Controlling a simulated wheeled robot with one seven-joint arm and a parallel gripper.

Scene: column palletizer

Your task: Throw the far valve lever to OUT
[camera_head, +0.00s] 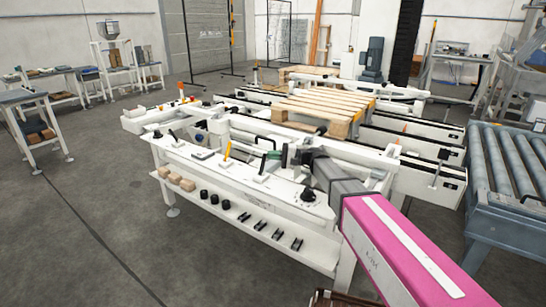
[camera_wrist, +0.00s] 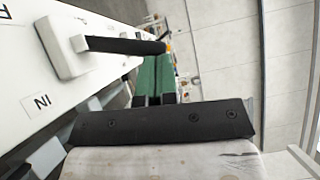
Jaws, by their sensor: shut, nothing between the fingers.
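A black valve lever (camera_head: 263,163) stands up from a white base on the sloping white panel, close to my gripper (camera_head: 273,156). In the wrist view the lever (camera_wrist: 122,45) juts from its white block (camera_wrist: 62,46). An IN label (camera_wrist: 41,102) is on the panel below the block, and a cut-off label (camera_wrist: 3,11) is at the upper left edge. My green gripper fingers (camera_wrist: 153,80) are shut and empty beside the lever's handle; I cannot tell whether they touch it. A yellow-handled lever (camera_head: 227,150) stands farther left on the panel.
A dark knob (camera_head: 308,195) sits at the panel's right end. A lower shelf (camera_head: 240,222) holds wooden blocks and black parts. A wooden pallet (camera_head: 325,110) lies on the conveyor behind. A roller conveyor (camera_head: 510,165) is at right. Open floor (camera_head: 90,220) lies left.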

